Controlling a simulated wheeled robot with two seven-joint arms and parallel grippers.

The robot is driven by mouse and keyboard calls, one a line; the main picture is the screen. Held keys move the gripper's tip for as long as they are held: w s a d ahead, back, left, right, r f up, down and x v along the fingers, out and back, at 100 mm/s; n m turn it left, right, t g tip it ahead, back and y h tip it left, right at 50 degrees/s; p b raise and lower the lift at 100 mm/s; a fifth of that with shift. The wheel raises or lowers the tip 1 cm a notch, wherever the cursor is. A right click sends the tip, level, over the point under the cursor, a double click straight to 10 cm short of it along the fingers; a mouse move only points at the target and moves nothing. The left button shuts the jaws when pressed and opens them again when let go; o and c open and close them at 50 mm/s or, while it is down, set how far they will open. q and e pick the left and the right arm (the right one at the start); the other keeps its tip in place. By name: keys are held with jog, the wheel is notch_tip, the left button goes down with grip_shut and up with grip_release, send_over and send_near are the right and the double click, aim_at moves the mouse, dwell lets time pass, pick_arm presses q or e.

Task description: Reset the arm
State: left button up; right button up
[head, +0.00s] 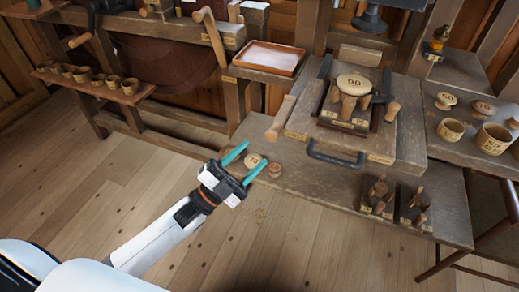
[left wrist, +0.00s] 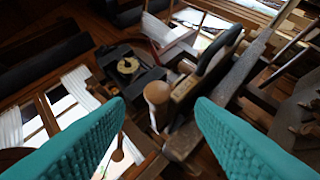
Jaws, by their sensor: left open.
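My left gripper (head: 248,160) has two teal fingers spread apart with nothing between them. In the head view it is above the floor, in front of the low shelf of the workbench. Small wooden spools (head: 254,160) show behind and beside its fingertips, seemingly on that shelf; I cannot tell the gap between them. In the left wrist view the two teal fingers (left wrist: 160,125) frame a blurred, tilted view of the room with a wooden knob-ended handle (left wrist: 157,93). My right gripper is in neither view.
A workbench holds a wooden tray (head: 270,58), a dark box with a round "90" piece (head: 355,83) and a black handle (head: 335,158). Small boxes of pegs (head: 378,195) sit lower right. Cups (head: 98,80) line a shelf at left. Floor at left (head: 110,180) is clear.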

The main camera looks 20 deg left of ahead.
pick_arm(q)
jog(key=shift+s+a+f, duration=0.1)
jog(key=shift+s, duration=0.05)
dwell(0.4)
jog(key=s+a+f+n+g+y+p, duration=0.1)
jog(key=a+f+n+g+y, duration=0.2)
jog(key=f, duration=0.8)
jog(key=s+a+f+n+g+y, duration=0.15)
jog(key=f+n+y, duration=0.3)
jog(key=f, duration=0.65)
jog(key=s+a+f+n+g+y+p, duration=0.1)
jog(key=a+f+n+y, duration=0.3)
jog(key=f, duration=0.7)
jog(key=s+f+n+g+y, duration=0.25)
jog(key=s+f+g, duration=0.35)
jog(key=s+f, duration=0.65)
jog(key=s+d+f+n+g, duration=0.1)
jog(key=s+f+g, duration=0.2)
jog(key=s, duration=0.7)
jog(key=s+d+f+n+g+p, duration=0.1)
jog(key=s+d+f+g, duration=0.1)
jog(key=s+f, duration=0.4)
jog(key=s+g, duration=0.1)
jog(key=s, duration=0.4)
jog(key=shift+s+f+y, duration=0.15)
jog(key=shift+s+y, duration=0.1)
jog(key=shift+y, duration=0.15)
